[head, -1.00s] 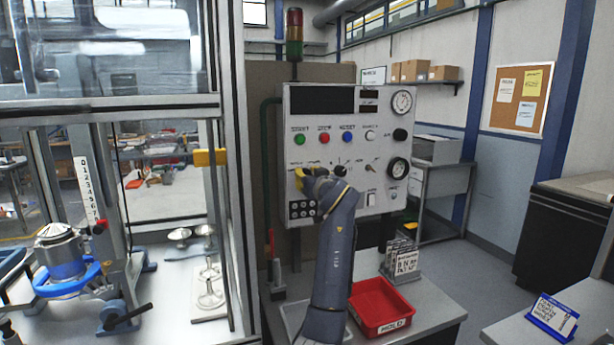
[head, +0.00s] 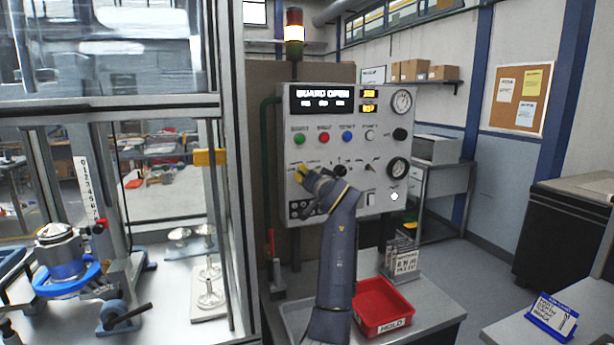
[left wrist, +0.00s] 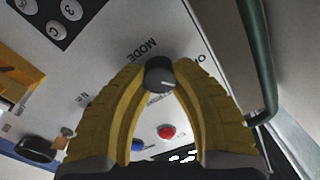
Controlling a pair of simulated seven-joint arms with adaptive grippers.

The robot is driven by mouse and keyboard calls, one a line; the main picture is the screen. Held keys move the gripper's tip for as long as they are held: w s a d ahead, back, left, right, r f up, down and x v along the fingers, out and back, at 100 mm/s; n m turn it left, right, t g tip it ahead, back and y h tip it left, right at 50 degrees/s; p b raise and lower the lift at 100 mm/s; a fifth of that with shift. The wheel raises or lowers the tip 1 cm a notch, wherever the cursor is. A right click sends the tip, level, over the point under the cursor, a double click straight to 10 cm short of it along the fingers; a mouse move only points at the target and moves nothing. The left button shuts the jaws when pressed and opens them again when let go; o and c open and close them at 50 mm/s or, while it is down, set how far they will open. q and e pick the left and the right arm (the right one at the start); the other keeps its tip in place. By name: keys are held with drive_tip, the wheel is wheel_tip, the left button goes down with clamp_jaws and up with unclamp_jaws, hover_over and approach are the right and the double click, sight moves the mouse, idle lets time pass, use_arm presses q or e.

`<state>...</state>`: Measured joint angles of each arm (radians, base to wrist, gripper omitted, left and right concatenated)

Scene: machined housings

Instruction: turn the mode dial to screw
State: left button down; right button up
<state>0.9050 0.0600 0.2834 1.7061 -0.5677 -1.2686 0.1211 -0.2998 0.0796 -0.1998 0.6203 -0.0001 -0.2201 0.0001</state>
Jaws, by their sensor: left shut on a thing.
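The mode dial (left wrist: 159,75) is a small dark knob with a pale pointer line, on the light grey control panel (head: 346,118). In the left wrist view, the panel appears upside down and the word MODE is beside the dial. My left gripper (left wrist: 160,84) has its yellow fingertips closed around the dial, one on each side. In the head view my left gripper (head: 301,176) is at the panel's lower left and hides the dial. The label for screw cannot be read. My right gripper is not in view.
The panel display (head: 321,100) reads GUARD OPEN. Green (head: 299,139), red (head: 323,138) and blue (head: 347,137) buttons sit above the dial; a black knob (head: 340,171) is to its right. A keypad (left wrist: 50,18) is close by. A red tray (head: 382,306) stands below.

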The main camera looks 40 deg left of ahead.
use_arm(q)
drive_tip(key=shift+r+m, duration=0.2)
drive_tip(key=shift+m, duration=1)
drive_tip(key=shift+w+m, duration=0.1)
drive_tip(key=shift+m, duration=0.2)
drive_tip(key=c, duration=1)
unclamp_jaws()
drive_tip(key=shift+f, duration=0.1)
drive_tip(key=shift+o, duration=0.2)
drive_tip(key=shift+d, duration=0.1)
drive_tip(key=v, duration=1.2)
drive_tip(key=shift+w, duration=0.1)
